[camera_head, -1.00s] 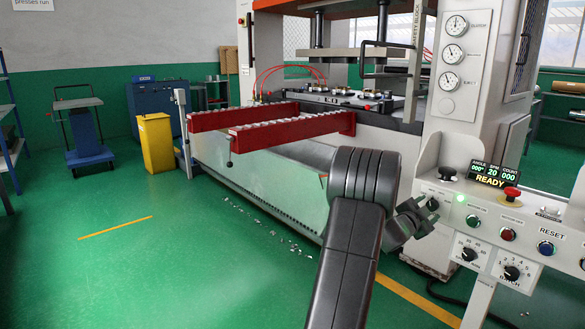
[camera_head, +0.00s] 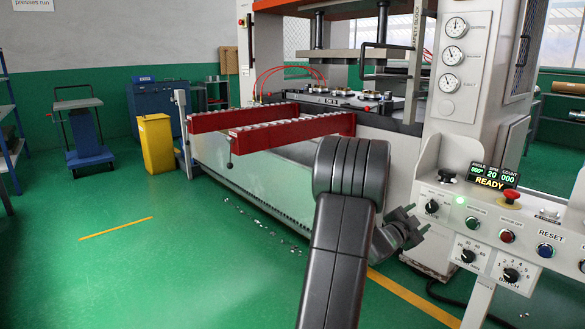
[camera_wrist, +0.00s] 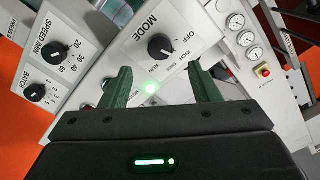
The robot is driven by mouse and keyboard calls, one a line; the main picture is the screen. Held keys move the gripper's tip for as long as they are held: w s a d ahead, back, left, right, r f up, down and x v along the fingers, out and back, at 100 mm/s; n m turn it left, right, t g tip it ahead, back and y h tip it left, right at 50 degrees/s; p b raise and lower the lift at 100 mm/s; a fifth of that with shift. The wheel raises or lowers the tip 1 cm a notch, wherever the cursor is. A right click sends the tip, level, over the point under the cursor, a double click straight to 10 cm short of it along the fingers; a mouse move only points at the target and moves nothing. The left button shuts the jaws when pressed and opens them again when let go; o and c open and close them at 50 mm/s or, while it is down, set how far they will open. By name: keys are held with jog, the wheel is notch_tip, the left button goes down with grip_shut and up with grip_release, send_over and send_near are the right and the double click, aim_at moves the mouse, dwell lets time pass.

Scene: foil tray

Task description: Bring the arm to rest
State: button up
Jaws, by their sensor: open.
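My gripper (camera_head: 414,225) is open and empty in the head view, at the end of my dark grey arm, just left of and below the press control panel (camera_head: 480,212). In the wrist view my gripper (camera_wrist: 160,78) has its two dark green fingers spread apart with nothing between them. Beyond the fingertips is the MODE knob (camera_wrist: 160,46) on the panel, with no contact visible. The knob also shows in the head view (camera_head: 432,207). A green lamp glows on the panel, and the display (camera_head: 492,176) reads READY.
The press with red rails (camera_head: 290,135) stands behind my arm. A red stop button (camera_head: 511,196) and several knobs are on the panel at right. A yellow bin (camera_head: 157,143) and a blue cart (camera_head: 86,135) stand at left.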

aim_at(430, 207)
jog(key=x, duration=0.8)
jog(key=shift+b, duration=0.35)
jog(key=shift+w+d+r+n+p, duration=0.1)
jog(key=shift+d+r+n+p, duration=0.1)
jog(key=shift+n+p, duration=0.3)
jog(key=shift+a+n+p, duration=0.1)
jog(key=shift+n+p, duration=0.75)
jog(key=shift+n, duration=0.05)
jog(key=n+p, duration=0.4)
jog(key=n, duration=0.1)
jog(key=v, duration=1.3)
jog(key=shift+s+a+f, duration=0.2)
